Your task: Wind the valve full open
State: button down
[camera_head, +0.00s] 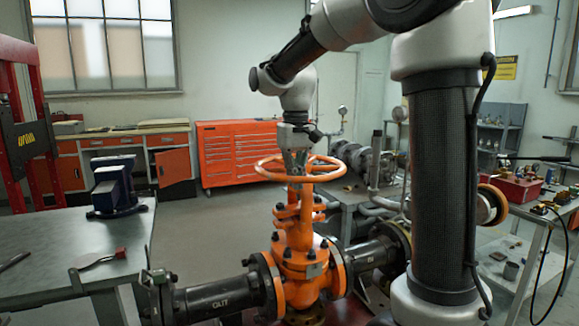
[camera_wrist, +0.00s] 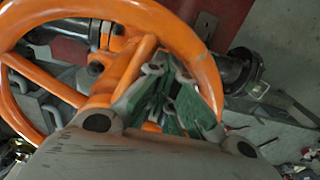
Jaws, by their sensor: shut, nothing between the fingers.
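The gate valve has an orange handwheel (camera_head: 330,173) lying flat on top of an orange valve body (camera_head: 300,262) in the head view. In the wrist view the handwheel (camera_wrist: 190,35) fills the upper left, with its spokes running to the hub. My gripper (camera_head: 296,168) points down at the near side of the wheel, over its middle. In the wrist view my gripper (camera_wrist: 172,108) is shut with nothing between its fingers. The fingertips reach down inside the rim, beside a spoke. I cannot tell whether they touch it.
Dark pipes (camera_head: 222,297) run from the valve to both sides. A grey workbench (camera_head: 60,245) with a blue vise (camera_head: 116,188) stands on the left. A bench with a red toolbox (camera_head: 518,188) stands on the right. An orange tool cabinet (camera_head: 237,152) is at the back.

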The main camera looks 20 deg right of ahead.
jog(key=s+d, duration=0.2)
jog(key=d, duration=0.3)
notch_tip(320, 180, up, 7)
jog(key=shift+w+d, duration=0.15)
jog(key=shift+d, duration=0.05)
dwell(0.3)
jog(key=s+f+t, duration=0.2)
jog(key=s+f, duration=0.3)
jog(key=s, duration=0.5)
jog(key=s+f+t, duration=0.2)
jog(key=s+f, duration=0.3)
jog(key=s, duration=0.6)
jog(key=shift+s+d, duration=0.2)
jog(key=shift+s, duration=0.05)
